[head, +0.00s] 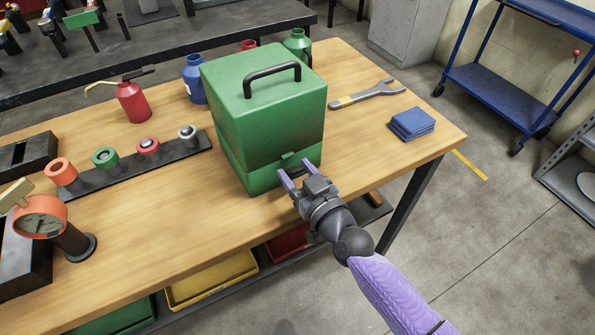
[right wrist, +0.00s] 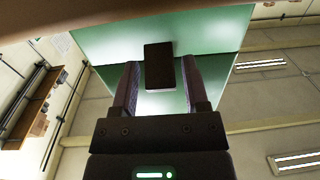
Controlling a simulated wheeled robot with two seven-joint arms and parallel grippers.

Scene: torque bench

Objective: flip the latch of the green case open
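The green case (head: 262,105) stands upright on the wooden bench, its lid down and its black handle (head: 272,78) on top. Its latch (head: 289,160) is a small tab at the seam on the front face. In the right wrist view the latch (right wrist: 159,66) looks like a dark upright block across the seam. My right gripper (head: 294,172) is in front of the latch. Its fingers are open, one on each side of the latch, with a gap to each in the wrist view (right wrist: 159,85). Whether a fingertip touches the case is unclear. My left gripper is out of view.
A red oil can (head: 132,103), a socket rail (head: 130,170) and a gauge (head: 42,218) are left. The bench (head: 200,230) is clear front-left of the case.

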